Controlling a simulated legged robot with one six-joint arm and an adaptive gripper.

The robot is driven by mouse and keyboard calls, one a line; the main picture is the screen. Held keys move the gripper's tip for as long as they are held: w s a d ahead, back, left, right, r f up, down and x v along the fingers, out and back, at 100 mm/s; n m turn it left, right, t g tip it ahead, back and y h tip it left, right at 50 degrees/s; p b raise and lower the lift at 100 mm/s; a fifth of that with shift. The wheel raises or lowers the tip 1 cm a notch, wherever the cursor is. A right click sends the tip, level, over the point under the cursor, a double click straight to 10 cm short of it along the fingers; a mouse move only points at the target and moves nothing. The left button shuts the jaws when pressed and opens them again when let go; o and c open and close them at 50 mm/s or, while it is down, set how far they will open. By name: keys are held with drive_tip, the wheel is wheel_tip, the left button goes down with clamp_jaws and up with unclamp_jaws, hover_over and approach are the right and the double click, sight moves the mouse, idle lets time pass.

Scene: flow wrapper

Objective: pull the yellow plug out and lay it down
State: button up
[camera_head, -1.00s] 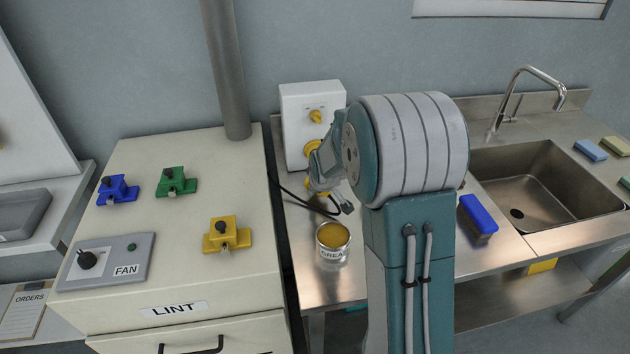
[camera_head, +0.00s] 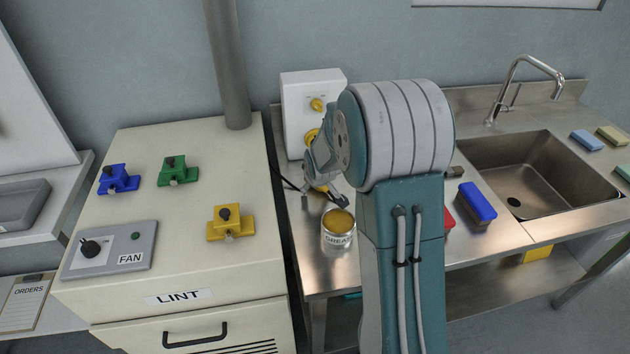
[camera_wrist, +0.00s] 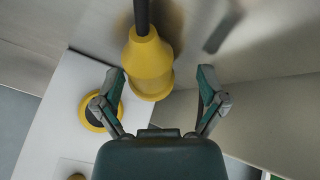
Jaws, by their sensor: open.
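The yellow plug (camera_wrist: 148,65) with its thick black cable is large in the wrist view, over the steel counter. It is apart from the yellow-ringed socket (camera_wrist: 100,113) on the white box. My open gripper (camera_wrist: 158,76) has its fingers spread below and to either side of the plug, with nothing held between them. In the head view, the plug (camera_head: 320,188) is mostly hidden behind my gripper (camera_head: 322,201), below the white box (camera_head: 296,125). Whether the plug rests fully on the counter is unclear.
A can of yellow grease (camera_head: 338,235) stands close in front of my gripper. A red block (camera_head: 448,219) and a blue brush (camera_head: 477,203) lie right of my arm, before the sink (camera_head: 530,180). The LINT cabinet (camera_head: 170,245) stands left, across a narrow gap.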

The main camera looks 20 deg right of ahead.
drive_tip(key=shift+s+a, duration=0.1)
drive_tip(key=shift+a, duration=0.1)
drive_tip(key=v, duration=1.1)
drive_tip(key=shift+r, duration=0.35)
drive_tip(key=shift+s, duration=0.1)
drive_tip(key=s+a+r+m, duration=0.2)
drive_tip(key=s+a+r, duration=0.2)
drive_tip(key=s, duration=0.8)
drive_tip(key=s+a+r+m+g+y, duration=0.1)
drive_tip(key=s+a+r, duration=0.4)
drive_tip(key=s, duration=0.8)
drive_tip(key=shift+s+a+r+m+y, duration=0.3)
drive_tip(key=shift+a+m, duration=0.1)
drive_tip(key=shift+m, duration=0.2)
drive_tip(key=shift+d, duration=0.1)
